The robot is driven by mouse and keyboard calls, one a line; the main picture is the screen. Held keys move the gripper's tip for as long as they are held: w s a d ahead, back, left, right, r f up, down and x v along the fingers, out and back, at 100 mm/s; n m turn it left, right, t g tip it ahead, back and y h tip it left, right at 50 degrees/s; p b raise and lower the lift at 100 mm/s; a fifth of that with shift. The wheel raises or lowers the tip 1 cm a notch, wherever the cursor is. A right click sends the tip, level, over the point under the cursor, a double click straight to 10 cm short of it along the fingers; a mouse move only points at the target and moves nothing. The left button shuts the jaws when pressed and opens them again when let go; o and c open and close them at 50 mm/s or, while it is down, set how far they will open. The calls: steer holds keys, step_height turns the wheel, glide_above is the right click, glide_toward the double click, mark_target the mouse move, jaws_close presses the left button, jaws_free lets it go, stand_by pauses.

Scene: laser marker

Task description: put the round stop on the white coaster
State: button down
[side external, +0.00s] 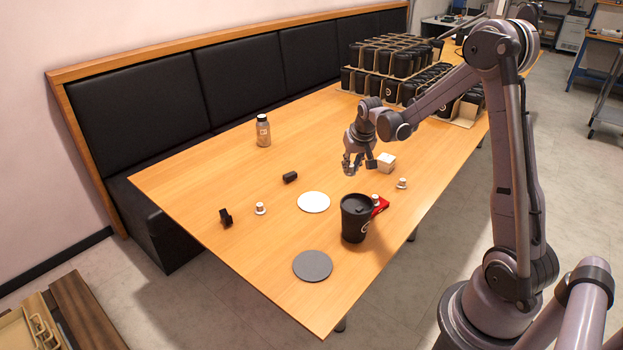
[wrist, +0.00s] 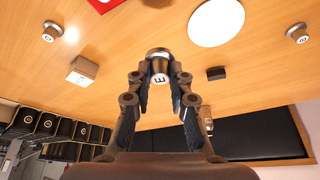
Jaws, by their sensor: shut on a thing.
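My gripper (side external: 358,164) is above the table, to the right of and beyond the white coaster (side external: 314,202) in the side view. In the wrist view my gripper (wrist: 160,70) is shut on a round stop (wrist: 158,54), a small silver and white piece with a dark letter on its end. The white coaster (wrist: 216,22) lies flat and bare, apart from the held stop. Similar small pieces stand on the table: one left of the coaster (side external: 260,208), one to the right (side external: 402,183) and one by the black cup (side external: 376,198).
The black cup (side external: 355,218) stands near the white coaster, with a red item (side external: 381,206) behind it. A grey coaster (side external: 312,266) lies nearer. Black blocks (side external: 290,177) (side external: 226,217), a white box (side external: 386,162) and a bottle (side external: 263,130) stand around. Stacked cups (side external: 395,60) fill the far end.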

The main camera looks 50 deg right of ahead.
steer(key=shift+d+f, duration=0.1)
steer(key=shift+d, duration=0.2)
steer(key=w+a+f, duration=0.2)
steer(key=w, duration=0.1)
steer(key=w+a+f, duration=0.4)
steer(key=w+a, duration=0.1)
steer(key=shift+w+f, duration=0.3)
steer(key=shift+f, duration=2.05)
steer(key=shift+f, duration=0.15)
steer(key=c, duration=1.2)
jaws_free()
